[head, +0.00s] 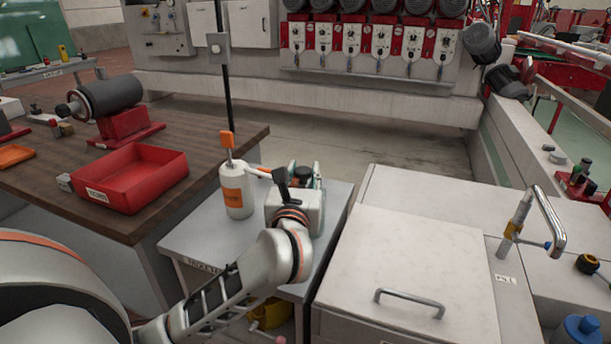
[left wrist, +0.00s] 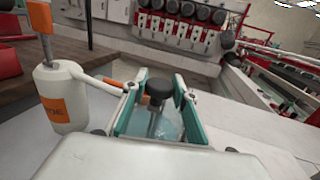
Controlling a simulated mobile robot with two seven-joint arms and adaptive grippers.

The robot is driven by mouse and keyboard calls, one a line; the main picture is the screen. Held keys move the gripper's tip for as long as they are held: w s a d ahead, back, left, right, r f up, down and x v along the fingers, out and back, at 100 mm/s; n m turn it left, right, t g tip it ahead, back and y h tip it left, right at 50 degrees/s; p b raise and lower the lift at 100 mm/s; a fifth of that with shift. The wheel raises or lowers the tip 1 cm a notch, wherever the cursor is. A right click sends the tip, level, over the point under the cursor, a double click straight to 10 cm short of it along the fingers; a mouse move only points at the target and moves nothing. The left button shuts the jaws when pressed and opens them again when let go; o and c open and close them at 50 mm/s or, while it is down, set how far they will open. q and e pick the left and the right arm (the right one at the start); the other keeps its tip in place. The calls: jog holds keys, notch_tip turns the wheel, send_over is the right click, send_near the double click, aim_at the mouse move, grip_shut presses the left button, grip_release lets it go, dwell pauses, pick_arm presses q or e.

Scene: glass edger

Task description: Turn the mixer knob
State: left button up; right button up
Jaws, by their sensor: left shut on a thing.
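My left gripper (head: 305,178) reaches over the small grey table, its white body seen from behind. What lies below the knob is mostly hidden by the fingers. My right gripper is not in view.
A white bottle (head: 236,195) with an orange label and spout stands close left of the gripper; its spout tip nearly meets the left finger. A red tray (head: 130,178) sits on the wooden bench. A white lidded cabinet (head: 415,260) and a chrome tap (head: 550,220) are at right.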

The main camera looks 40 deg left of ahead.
pick_arm(q)
jog(key=m+h, duration=0.1)
jog(key=m+t+h+b, duration=0.1)
jog(key=shift+a+f+h, duration=0.15)
jog(key=shift+h, duration=0.15)
jog(key=shift+m+t+h, duration=0.3)
jog(key=shift+m+h, duration=0.1)
jog(key=shift+h, duration=0.2)
jog(key=shift+m+h, duration=0.3)
jog(key=shift+h, duration=0.3)
jog(key=m+h+p, duration=0.1)
jog(key=r+m+h+p, duration=0.1)
jog(key=h+p, duration=0.1)
jog(key=shift+t, duration=0.3)
jog(key=shift+m+h+p, duration=0.5)
jog(key=shift+h+p, duration=0.3)
jog(key=shift+p, duration=0.1)
jog(key=shift+f+m+h+p, duration=0.15)
jog(key=shift+m+h+p, duration=0.35)
jog(key=shift+h+p, duration=0.35)
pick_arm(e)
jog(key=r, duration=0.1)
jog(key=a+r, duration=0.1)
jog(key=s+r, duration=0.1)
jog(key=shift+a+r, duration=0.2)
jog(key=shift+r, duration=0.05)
pick_arm(q)
jog(key=shift+f, duration=0.1)
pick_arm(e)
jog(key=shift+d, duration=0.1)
